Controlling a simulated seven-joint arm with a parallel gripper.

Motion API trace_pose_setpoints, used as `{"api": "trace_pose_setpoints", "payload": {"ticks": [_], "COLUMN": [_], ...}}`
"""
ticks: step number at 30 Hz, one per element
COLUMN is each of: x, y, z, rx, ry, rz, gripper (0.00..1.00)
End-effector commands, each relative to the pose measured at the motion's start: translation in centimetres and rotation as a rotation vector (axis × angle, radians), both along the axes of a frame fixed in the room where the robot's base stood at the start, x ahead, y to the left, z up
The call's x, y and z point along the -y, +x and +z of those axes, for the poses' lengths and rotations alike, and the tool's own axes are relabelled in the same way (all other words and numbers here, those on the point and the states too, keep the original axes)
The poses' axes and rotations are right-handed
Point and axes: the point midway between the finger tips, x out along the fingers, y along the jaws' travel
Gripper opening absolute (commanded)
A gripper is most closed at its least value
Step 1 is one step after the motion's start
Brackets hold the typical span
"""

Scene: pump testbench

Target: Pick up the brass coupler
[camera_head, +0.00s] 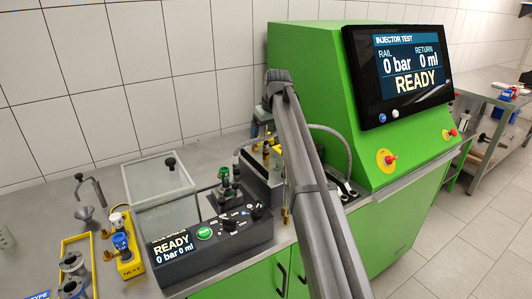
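I cannot pick out the brass coupler with certainty. A small brass-coloured piece (286,214) shows at the bench's front edge, just left of my arm, and another yellowish piece (266,149) shows by the dark fixture behind it. Either is too small to identify. My grey arm crosses the middle of the view from the lower right up to a joint in front of the green machine. I cannot make out my gripper's fingers, and the arm hides part of the bench behind it.
A black tester (215,243) reading READY stands on the bench, beside a clear-lidded box (160,182). A yellow stand (129,262) and yellow rack (92,240) hold parts at left. The large green machine (310,60) with a screen (405,70) bounds the right.

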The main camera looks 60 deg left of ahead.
Motion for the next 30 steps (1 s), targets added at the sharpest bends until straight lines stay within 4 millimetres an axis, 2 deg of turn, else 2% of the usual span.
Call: {"api": "trace_pose_setpoints", "payload": {"ticks": [5, 13, 22, 30], "x": [0.0, 0.0, 0.0, 0.4], "y": [0.0, 0.0, 0.0, 0.2], "z": [1.1, 1.2, 1.2, 1.7], "rx": [0.001, 0.000, 0.000, -0.001], "ry": [0.001, 0.001, 0.001, 0.005], "rz": [0.000, 0.000, 0.000, 0.014], "gripper": [0.85, 0.84, 0.55, 0.54]}}
